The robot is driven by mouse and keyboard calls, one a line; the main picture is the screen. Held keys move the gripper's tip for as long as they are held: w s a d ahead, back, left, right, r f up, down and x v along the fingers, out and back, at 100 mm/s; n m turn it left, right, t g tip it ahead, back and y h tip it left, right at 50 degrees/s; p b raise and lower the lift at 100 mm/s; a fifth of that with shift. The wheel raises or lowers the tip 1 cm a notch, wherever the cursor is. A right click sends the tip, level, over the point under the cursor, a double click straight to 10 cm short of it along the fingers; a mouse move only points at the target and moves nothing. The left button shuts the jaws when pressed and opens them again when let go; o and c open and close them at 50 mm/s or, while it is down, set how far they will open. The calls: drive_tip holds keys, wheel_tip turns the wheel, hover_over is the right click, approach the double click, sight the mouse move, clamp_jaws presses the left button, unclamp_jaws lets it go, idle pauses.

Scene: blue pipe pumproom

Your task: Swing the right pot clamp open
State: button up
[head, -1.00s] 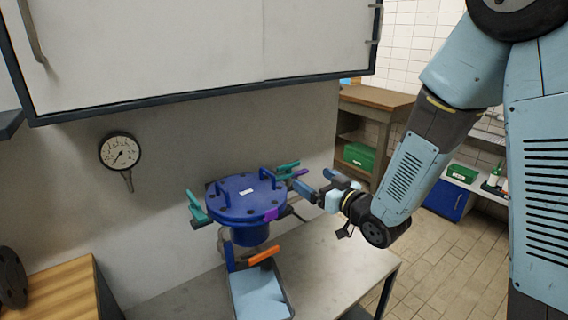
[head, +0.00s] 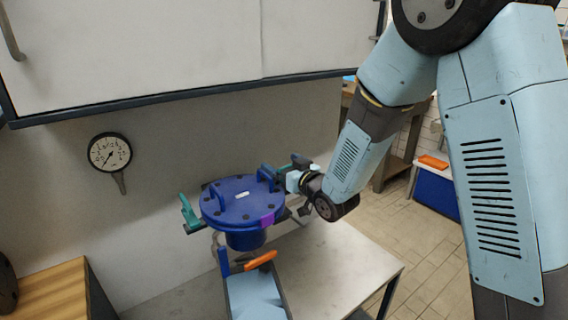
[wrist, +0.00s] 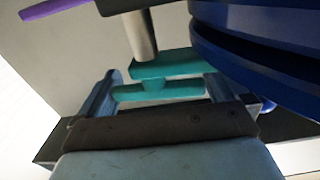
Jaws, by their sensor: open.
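The blue pot (head: 242,203) with its bolted round lid stands on the bench. The right clamp is teal; a bit of it (head: 282,168) shows at the pot's far right side, mostly hidden by my gripper (head: 292,172). In the wrist view the teal clamp (wrist: 158,91) lies between the fingers of my gripper (wrist: 160,88), below a grey pin. The jaws are open, with a finger near each end of the teal bar; I cannot tell whether they touch it. The pot's dark blue flange (wrist: 255,55) is close on the right.
A teal left clamp (head: 190,213) sits on the pot's other side. An orange handle (head: 261,260) and a tray (head: 256,295) are in front of the pot. A wall cabinet (head: 180,50) hangs above. The bench (head: 350,265) is clear at the right.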

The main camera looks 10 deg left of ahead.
drive_tip(key=shift+w, duration=0.2)
drive_tip(key=c, duration=0.6)
drive_tip(key=shift+d, duration=0.2)
drive_tip(key=shift+c, duration=0.4)
drive_tip(key=shift+a, duration=0.15)
